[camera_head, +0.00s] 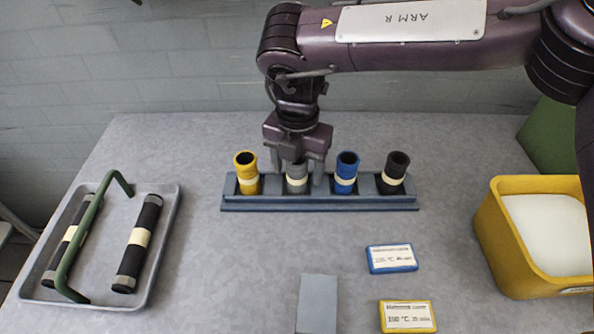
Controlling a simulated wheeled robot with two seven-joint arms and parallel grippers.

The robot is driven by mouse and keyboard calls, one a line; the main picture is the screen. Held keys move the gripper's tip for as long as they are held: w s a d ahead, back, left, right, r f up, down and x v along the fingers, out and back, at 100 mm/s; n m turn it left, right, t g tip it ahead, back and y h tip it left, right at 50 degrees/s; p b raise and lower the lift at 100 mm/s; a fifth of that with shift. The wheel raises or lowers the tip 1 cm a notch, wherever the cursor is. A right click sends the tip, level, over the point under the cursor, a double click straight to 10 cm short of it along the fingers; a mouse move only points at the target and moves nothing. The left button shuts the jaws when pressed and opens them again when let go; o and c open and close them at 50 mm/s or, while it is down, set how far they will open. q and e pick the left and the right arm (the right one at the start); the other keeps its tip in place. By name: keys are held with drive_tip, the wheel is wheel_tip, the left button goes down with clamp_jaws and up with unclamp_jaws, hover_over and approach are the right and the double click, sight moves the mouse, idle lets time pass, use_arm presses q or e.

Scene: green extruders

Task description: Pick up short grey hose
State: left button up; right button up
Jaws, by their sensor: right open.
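The short grey hose (297,181) stands upright in a blue-grey rack (320,204), with a cream band around its middle. It is second from the left, between a yellow hose (246,174) and a blue hose (346,174). A black hose (393,174) stands at the right end. My right gripper (298,172) comes down from above with its fingers open, one on each side of the grey hose. The gripper hides the hose's top, and I cannot tell whether the fingers touch it. My left gripper is not in view.
A metal tray (172,215) at the left holds two long black hoses and has a green handle across it. A yellow bin (498,235) with white contents stands at the right. A blue card (391,259), a yellow card (408,316) and a grey block (317,303) lie in front.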

wheel_tip(320, 180, down, 2)
drive_tip(key=shift+c, duration=0.3)
drive_tip(key=c, duration=1.2)
drive_tip(key=shift+o, duration=0.2)
drive_tip(key=shift+r, duration=0.1)
